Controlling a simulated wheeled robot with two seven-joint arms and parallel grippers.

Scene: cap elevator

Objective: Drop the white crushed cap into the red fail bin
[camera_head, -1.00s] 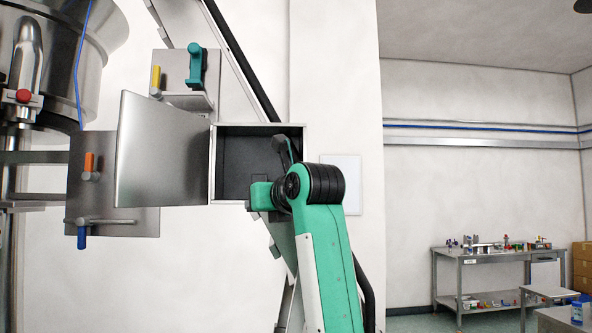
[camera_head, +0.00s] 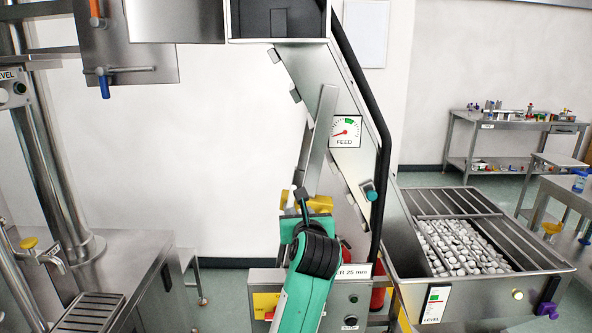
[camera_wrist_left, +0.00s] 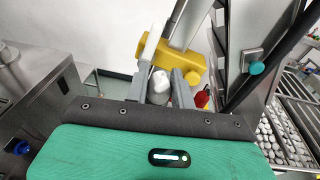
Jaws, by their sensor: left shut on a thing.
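My left gripper (camera_head: 302,205) is in the lower middle of the head view, in front of the steel conveyor frame. In the left wrist view its jaws (camera_wrist_left: 160,84) are shut on a small white cap (camera_wrist_left: 159,80). The gripper and arm hide the cap in the head view. A red thing (camera_wrist_left: 202,98) shows just right of the jaws in the left wrist view, and red (camera_head: 378,297) also shows low behind the control box. I cannot tell whether either is the fail bin. My right gripper is out of view.
A control box (camera_head: 345,297) stands beside my forearm. The inclined conveyor (camera_head: 350,165) rises behind. A hopper of caps (camera_head: 462,247) is at right.

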